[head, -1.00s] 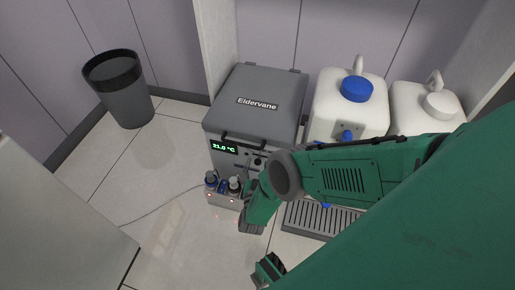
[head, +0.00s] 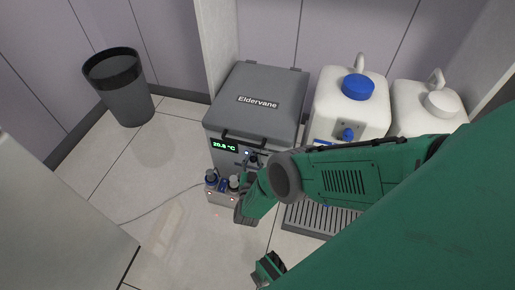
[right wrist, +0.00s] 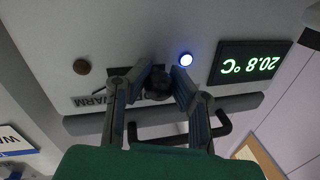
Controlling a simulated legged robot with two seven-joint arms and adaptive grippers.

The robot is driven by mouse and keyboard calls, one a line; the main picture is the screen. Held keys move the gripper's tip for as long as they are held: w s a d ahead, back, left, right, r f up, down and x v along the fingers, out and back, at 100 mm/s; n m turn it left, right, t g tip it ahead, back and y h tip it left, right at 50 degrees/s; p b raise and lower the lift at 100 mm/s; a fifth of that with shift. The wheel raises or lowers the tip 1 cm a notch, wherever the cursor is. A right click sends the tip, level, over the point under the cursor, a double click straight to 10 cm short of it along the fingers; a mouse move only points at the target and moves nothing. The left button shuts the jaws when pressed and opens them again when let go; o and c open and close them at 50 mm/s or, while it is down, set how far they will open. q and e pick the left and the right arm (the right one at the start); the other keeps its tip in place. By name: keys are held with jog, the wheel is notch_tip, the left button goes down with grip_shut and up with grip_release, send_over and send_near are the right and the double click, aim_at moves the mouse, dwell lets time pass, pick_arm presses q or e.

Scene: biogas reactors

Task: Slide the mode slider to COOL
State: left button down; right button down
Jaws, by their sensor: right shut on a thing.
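The grey Eldervane unit (head: 257,100) stands on the floor in the head view, its display (head: 225,146) reading 20.8 °C. In the right wrist view the display (right wrist: 249,65) appears upside down. My right gripper (right wrist: 157,80) is shut on the dark slider knob (right wrist: 157,90) on the unit's front. The WARM label (right wrist: 88,100) lies to the left of the knob; the lettering behind the knob is mostly covered. A lamp (right wrist: 186,59) near the right finger glows blue-white. A brownish lamp (right wrist: 83,67) at the left looks unlit.
A handle bar (right wrist: 220,125) crosses near my fingers. Two white canisters (head: 345,105) (head: 425,105) stand right of the unit. A small box with bottles (head: 222,188) sits before it, beside a floor grate (head: 312,220). A black bin (head: 118,88) stands left; the floor between is mostly open.

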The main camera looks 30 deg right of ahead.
jog(key=shift+w+a, duration=0.25)
jog(key=shift+a, duration=0.05)
jog(key=c, duration=1.3)
grip_release()
jog(key=v, duration=1.2)
jog(key=shift+w+a, duration=0.1)
